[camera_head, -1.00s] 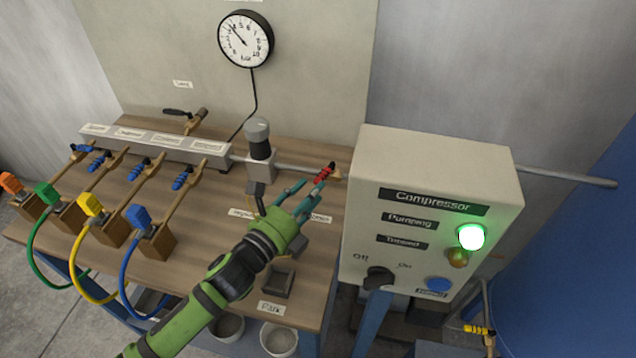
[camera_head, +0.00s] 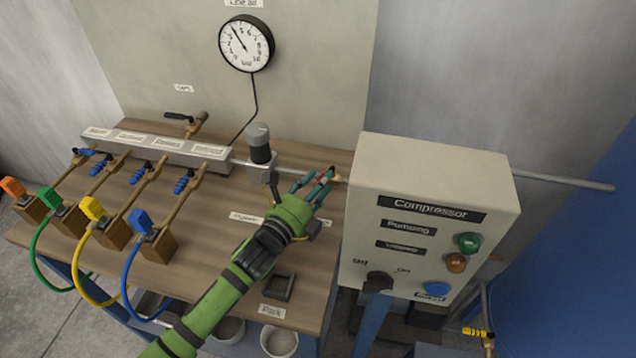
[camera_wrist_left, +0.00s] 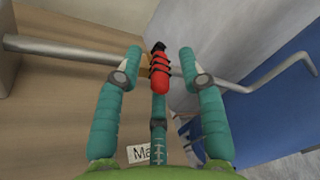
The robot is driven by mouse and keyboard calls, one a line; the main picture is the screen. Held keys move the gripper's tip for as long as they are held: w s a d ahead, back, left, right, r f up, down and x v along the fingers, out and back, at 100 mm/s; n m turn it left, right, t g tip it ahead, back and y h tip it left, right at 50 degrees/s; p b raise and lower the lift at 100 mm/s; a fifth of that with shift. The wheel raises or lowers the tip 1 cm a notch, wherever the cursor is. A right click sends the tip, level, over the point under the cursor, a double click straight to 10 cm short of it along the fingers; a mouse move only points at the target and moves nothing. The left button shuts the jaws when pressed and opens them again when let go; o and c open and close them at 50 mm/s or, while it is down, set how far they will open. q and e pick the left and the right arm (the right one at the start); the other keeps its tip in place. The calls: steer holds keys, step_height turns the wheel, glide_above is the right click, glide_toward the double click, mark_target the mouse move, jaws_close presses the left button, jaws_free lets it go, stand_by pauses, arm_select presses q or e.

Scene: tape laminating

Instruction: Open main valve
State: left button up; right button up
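The main valve has a red ribbed handle, which shows in the left wrist view (camera_wrist_left: 159,78) on the grey pipe (camera_wrist_left: 70,50). In the head view it is mostly hidden by my left gripper (camera_head: 318,182), at the pipe's right end beside the compressor box. My left gripper is open, with teal fingers on both sides of the handle and a third finger below it in the left wrist view. Gaps show between the side fingers and the handle; contact with the third finger cannot be told. My right gripper is not in view.
The compressor box (camera_head: 425,170) stands close to the right of the gripper. A regulator with a dark knob (camera_head: 260,150) stands to its left. A manifold (camera_head: 155,147) with several blue-handled valves is farther left. A gauge (camera_head: 246,44) hangs above.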

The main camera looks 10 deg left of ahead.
arm_select(q)
steer(key=shift+c, duration=0.4)
jaws_close()
